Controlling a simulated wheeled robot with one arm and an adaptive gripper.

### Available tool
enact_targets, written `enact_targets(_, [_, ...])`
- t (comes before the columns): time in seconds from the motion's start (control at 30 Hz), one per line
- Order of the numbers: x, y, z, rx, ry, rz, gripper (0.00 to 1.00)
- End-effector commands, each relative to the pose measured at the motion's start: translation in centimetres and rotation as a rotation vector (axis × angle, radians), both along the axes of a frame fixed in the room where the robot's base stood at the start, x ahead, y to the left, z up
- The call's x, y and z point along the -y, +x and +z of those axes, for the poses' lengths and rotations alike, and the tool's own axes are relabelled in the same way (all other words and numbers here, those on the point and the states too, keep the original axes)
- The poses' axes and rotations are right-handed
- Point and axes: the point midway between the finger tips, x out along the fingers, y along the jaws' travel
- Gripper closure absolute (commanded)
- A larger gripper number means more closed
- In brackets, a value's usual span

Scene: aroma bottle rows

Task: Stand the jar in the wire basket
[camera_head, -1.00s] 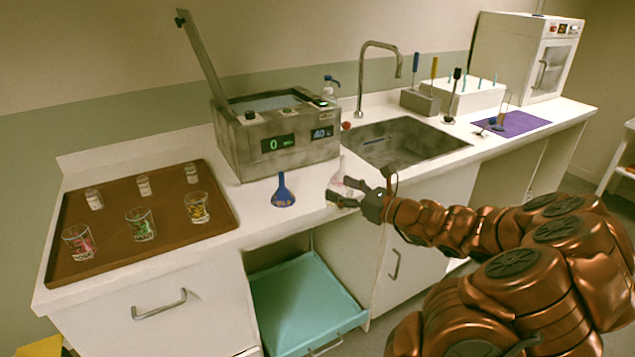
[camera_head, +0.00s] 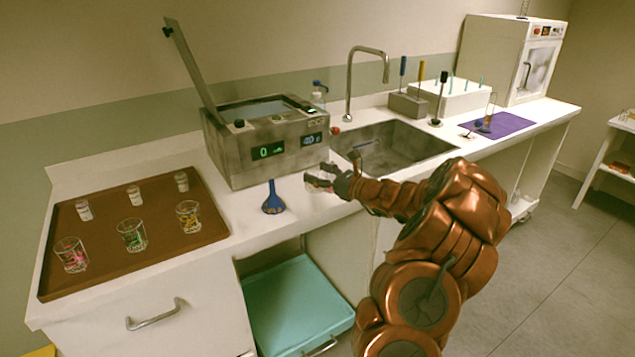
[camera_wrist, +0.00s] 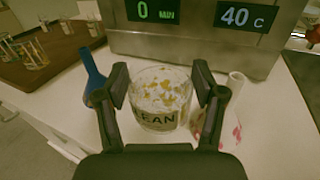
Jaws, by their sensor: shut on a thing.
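A clear glass jar (camera_wrist: 160,98) with yellow bits inside and dark lettering ending in "EAN" is between my gripper's fingers in the wrist view. My gripper (camera_wrist: 160,82) is shut on it, one finger on each side. In the head view my gripper (camera_head: 316,178) is at the counter in front of the steel water bath (camera_head: 262,158); the jar is small and partly hidden there. I cannot tell whether the jar's base touches the counter. The bath's lid (camera_head: 192,68) stands open. I cannot make out a wire basket in either view.
A blue funnel-shaped vessel (camera_head: 273,200) stands left of my gripper. A white, pink-patterned flask (camera_wrist: 233,105) is close on the right in the wrist view. A brown tray (camera_head: 105,262) holds several glasses. The sink (camera_head: 400,145) lies to the right, and a teal drawer (camera_head: 298,300) is open below.

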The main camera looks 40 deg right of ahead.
Motion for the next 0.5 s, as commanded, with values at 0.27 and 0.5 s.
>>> enact_targets(0.27, [0.1, 0.6, -1.7, 0.0, 0.001, 0.003, 0.68])
enact_targets(0.5, [0.1, 0.5, -3.6, 0.0, 0.001, 0.001, 0.68])
